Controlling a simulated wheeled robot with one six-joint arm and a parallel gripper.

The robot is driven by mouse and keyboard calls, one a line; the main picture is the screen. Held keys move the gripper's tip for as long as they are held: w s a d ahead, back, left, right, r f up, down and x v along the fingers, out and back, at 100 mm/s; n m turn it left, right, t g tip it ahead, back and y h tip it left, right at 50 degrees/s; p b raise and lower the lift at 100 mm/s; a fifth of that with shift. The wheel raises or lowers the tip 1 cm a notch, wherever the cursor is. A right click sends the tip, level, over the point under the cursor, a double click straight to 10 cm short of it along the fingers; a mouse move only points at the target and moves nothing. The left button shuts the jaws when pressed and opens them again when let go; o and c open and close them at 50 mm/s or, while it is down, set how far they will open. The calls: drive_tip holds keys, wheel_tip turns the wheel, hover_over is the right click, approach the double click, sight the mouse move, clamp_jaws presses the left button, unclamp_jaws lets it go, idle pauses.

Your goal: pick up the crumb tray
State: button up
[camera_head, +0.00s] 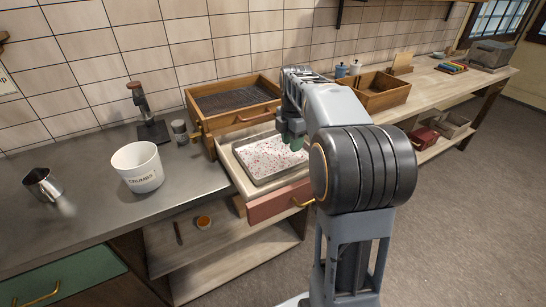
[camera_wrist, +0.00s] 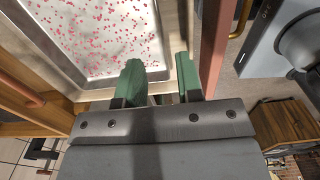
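The crumb tray is a shallow metal tray (camera_head: 275,177) with a pale bottom scattered with pink and red specks. It lies in a pulled-out drawer with a reddish front (camera_head: 277,201). In the wrist view the tray (camera_wrist: 45,55) fills the upper left. My gripper (camera_head: 290,136) has green fingers and is over the tray's far right part in the head view. In the wrist view my gripper (camera_wrist: 158,65) is open, with a clear gap between the fingers and nothing held. The fingers are near the tray's edge; their height above it is unclear. My arm hides the tray's right end.
A wooden box with a dark ribbed top (camera_head: 233,97) stands behind the drawer. A white bucket (camera_head: 138,167), a metal pitcher (camera_head: 43,184) and a tamper-like tool (camera_head: 147,115) stand on the left counter. An open wooden box (camera_head: 376,91) is to the right. Floor at right is clear.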

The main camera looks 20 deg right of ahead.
sight(290, 168)
wheel_tip(290, 168, down, 10)
drive_tip(key=shift+a+f, duration=0.1)
drive_tip(key=shift+f, duration=0.15)
idle(0.5)
drive_tip(key=shift+c, duration=0.4)
clamp_jaws()
